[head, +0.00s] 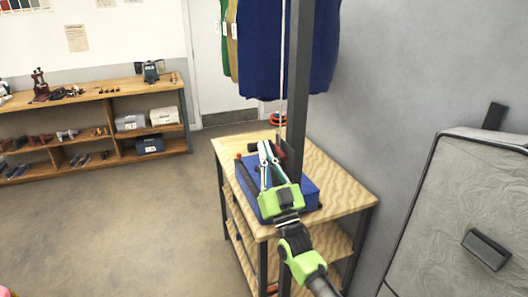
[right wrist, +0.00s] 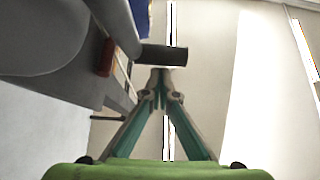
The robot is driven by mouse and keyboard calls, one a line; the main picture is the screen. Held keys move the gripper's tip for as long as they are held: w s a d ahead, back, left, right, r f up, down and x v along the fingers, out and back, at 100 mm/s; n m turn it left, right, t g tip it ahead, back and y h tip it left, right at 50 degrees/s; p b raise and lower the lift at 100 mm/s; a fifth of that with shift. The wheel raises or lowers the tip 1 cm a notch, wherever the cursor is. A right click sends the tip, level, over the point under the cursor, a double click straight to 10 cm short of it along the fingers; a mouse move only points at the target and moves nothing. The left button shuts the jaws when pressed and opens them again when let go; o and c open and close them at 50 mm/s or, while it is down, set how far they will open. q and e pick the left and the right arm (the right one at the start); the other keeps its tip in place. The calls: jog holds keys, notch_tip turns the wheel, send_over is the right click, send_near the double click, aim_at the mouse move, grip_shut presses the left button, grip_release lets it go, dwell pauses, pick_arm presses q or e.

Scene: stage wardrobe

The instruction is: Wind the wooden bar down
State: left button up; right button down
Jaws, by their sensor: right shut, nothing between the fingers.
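The wooden bar itself does not show. Garments (head: 262,45) in blue, green and tan hang at the top of the head view, beside a dark upright post (head: 299,75) with a pale cord (head: 282,80) running down it. My right gripper (head: 265,148) is over the wooden table, close to the post's foot, with its fingers closed together and empty. In the right wrist view a dark cylindrical grip (right wrist: 163,55), likely a crank handle, lies just beyond the shut fingertips (right wrist: 160,76). I cannot tell whether they touch. My left gripper does not show.
A grey padded case (head: 465,190) stands at the right by the wall. A shelf unit (head: 105,92) with tools and boxes stands back left. The floor between is clear.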

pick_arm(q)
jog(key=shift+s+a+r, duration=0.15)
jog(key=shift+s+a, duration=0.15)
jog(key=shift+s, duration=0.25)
pick_arm(e)
jog(key=shift+w+a+g, duration=0.1)
jog(key=shift+w+g, duration=0.2)
jog(key=shift+w, duration=0.05)
